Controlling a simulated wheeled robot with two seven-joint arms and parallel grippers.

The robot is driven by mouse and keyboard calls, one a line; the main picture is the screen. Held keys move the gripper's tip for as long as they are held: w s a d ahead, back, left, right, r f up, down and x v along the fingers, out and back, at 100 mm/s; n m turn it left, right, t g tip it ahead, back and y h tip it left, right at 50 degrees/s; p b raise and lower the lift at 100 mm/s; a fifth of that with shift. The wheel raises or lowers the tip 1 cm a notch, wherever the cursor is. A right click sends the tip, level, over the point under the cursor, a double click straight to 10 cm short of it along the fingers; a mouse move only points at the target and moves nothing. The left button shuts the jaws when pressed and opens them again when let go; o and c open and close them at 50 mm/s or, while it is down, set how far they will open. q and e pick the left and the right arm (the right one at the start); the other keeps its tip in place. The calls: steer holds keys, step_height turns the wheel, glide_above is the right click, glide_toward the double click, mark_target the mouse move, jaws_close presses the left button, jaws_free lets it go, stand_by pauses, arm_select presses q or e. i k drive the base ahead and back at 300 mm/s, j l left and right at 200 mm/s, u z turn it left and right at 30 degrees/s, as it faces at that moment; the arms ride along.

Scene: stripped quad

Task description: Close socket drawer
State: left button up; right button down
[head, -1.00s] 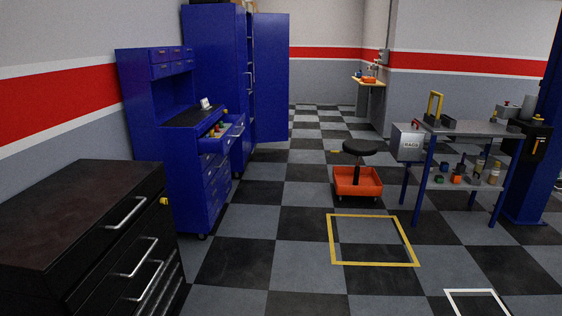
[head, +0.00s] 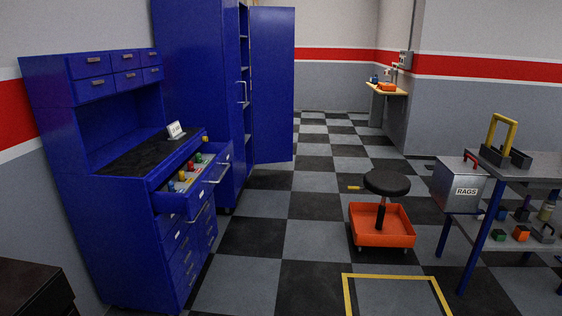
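A blue tool chest (head: 130,215) stands on the left against the wall. Its open top drawer (head: 192,180) sticks out to the right and holds several small coloured items, among them red, yellow and green ones. The drawers below it look shut. I cannot read which drawer is the socket drawer. Neither of my grippers is in view.
A black cabinet (head: 35,290) is at the lower left. A tall blue cabinet (head: 200,90) with an open door (head: 272,85) stands behind the chest. A stool with an orange tray (head: 382,225) and a cart with a rags bin (head: 460,186) are right. Checkered floor lies clear between.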

mark_target(189, 196)
steer(key=i+u, duration=0.1)
steer(key=i, duration=0.6)
steer(key=i+l+u, duration=0.1)
steer(key=i, duration=0.6)
steer(key=i+l+u, duration=0.1)
steer(key=i, duration=0.55)
steer(key=l, duration=0.1)
